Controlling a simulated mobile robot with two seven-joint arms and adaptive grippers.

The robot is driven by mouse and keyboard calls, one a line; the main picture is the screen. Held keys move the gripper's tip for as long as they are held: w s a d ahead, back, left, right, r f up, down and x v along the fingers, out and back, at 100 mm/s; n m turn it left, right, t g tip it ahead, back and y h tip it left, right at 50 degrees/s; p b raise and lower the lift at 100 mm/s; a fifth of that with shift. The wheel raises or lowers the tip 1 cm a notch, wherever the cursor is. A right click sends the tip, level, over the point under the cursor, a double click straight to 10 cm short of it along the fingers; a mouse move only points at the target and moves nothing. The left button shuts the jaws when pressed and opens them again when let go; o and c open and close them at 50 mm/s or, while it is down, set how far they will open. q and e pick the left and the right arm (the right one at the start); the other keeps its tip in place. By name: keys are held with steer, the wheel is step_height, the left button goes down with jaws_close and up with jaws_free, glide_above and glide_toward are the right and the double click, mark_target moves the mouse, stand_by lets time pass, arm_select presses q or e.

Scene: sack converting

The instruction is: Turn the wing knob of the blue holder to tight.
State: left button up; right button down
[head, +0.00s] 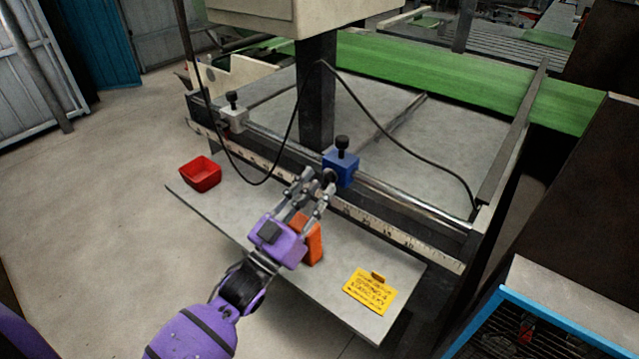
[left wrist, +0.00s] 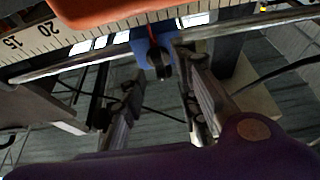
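The blue holder (head: 340,169) sits on the metal rail above the ruler strip, with a black round knob (head: 342,143) standing on top. It also shows in the left wrist view (left wrist: 145,48). A dark knob (left wrist: 160,68) on the holder shows there between my finger ends; I cannot make out its wings or its turn angle. My left gripper (head: 319,181) is at the holder's near side, fingers apart. In the left wrist view its fingers (left wrist: 158,80) stand on either side of the dark knob, with no clear contact. My right gripper is not in view.
An orange block (head: 314,243) is beside my left gripper over the grey shelf (head: 240,215). A red bin (head: 200,174) and a yellow card (head: 370,291) lie on the shelf. A white holder (head: 234,118) is farther left on the rail. A black cable (head: 400,160) loops nearby.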

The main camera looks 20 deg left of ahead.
arm_select(q)
steer(key=shift+x, duration=0.85)
steer(key=shift+f, duration=0.1)
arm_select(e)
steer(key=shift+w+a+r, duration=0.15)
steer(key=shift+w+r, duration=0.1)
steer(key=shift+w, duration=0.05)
arm_select(q)
jaws_close()
